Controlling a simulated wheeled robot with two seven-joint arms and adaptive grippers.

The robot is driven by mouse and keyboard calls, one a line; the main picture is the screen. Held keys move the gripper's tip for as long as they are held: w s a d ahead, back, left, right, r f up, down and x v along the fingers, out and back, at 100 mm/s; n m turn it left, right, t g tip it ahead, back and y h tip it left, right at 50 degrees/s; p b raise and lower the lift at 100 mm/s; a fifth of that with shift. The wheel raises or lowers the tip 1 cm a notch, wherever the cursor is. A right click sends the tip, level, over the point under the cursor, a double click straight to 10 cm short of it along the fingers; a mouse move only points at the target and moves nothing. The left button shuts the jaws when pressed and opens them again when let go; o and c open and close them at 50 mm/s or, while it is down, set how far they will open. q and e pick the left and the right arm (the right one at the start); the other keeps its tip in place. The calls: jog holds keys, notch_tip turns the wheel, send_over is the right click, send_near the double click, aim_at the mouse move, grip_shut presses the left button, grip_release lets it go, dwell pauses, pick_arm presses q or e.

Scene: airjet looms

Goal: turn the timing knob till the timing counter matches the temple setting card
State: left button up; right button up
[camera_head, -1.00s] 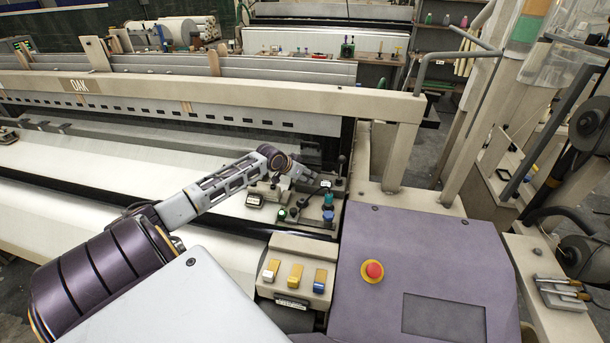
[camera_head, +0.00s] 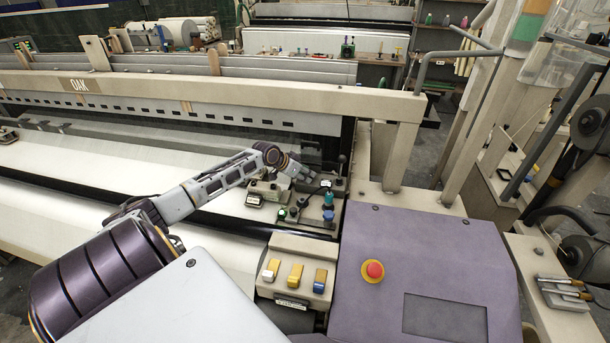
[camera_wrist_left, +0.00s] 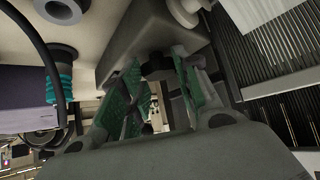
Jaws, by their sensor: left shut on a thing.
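My left gripper (camera_head: 303,175) reaches over the small control block at the right end of the loom. In the left wrist view its green-padded fingers (camera_wrist_left: 158,92) are closed around a dark round knob (camera_wrist_left: 157,66) under a grey-beige housing (camera_wrist_left: 150,28). I take this to be the timing knob; the hand hides it in the head view. I cannot make out the temple setting card. My right gripper is not in view.
A teal knob (camera_head: 328,199), a blue-topped knob (camera_head: 328,215) and a green button (camera_head: 282,214) stand close to the hand. A black lever (camera_head: 342,160) rises behind. In front are coloured rocker switches (camera_head: 295,274) and a red stop button (camera_head: 374,269) on a purple cover.

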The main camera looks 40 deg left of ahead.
pick_arm(q)
jog(key=o, duration=1)
jog(key=shift+s+r, duration=0.1)
jog(key=shift+v, duration=5.85)
jog(key=shift+d, duration=0.1)
